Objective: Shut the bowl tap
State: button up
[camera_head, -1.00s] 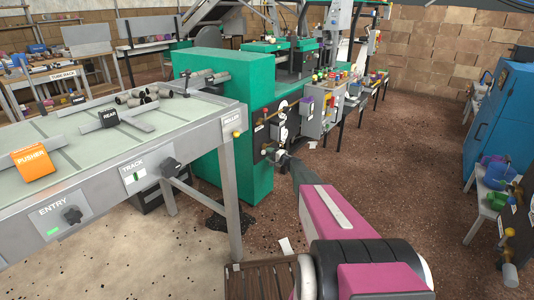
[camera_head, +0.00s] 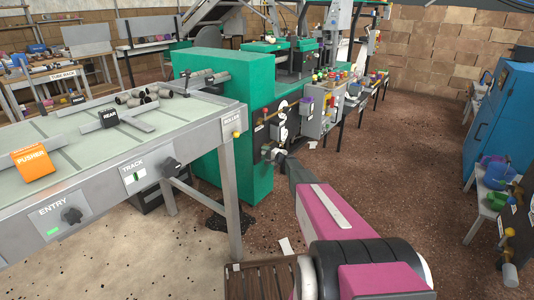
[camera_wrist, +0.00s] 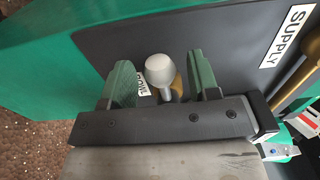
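The bowl tap (camera_wrist: 160,68) shows in the wrist view as a pale grey rounded knob on a short stem, with brass behind it. It stands in front of a dark panel (camera_wrist: 225,40), beside a white label partly hidden that seems to read BOWL (camera_wrist: 143,86). My gripper (camera_wrist: 161,75) is open, with one green finger on each side of the knob. Gaps show between knob and fingers, and I see no contact. In the head view my gripper (camera_head: 278,155) is at the dark panel of the green machine, and the tap is too small to make out there.
A SUPPLY label (camera_wrist: 285,37) and a brass pipe (camera_wrist: 298,72) are to the right of the tap. The green machine body (camera_head: 225,95) rises to the left of my gripper. The PUSHER table (camera_head: 60,125) fills the left. Brown floor (camera_head: 410,180) to the right is open.

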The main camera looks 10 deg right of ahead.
jog(key=c, duration=0.6)
jog(key=shift+d+r+m, duration=0.1)
jog(key=shift+r+m, duration=0.3)
jog(key=shift+m, duration=0.4)
jog(key=shift+r+m, duration=0.35)
jog(key=shift+m, duration=0.45)
jog(key=shift+w+d+r+m, duration=0.2)
jog(key=shift+r+m, duration=0.3)
jog(key=shift+m, duration=0.3)
jog(key=shift+w+r+m, duration=0.1)
jog(key=shift+r+m, duration=0.2)
jog(key=shift+m, duration=0.4)
jog(key=shift+d, duration=0.1)
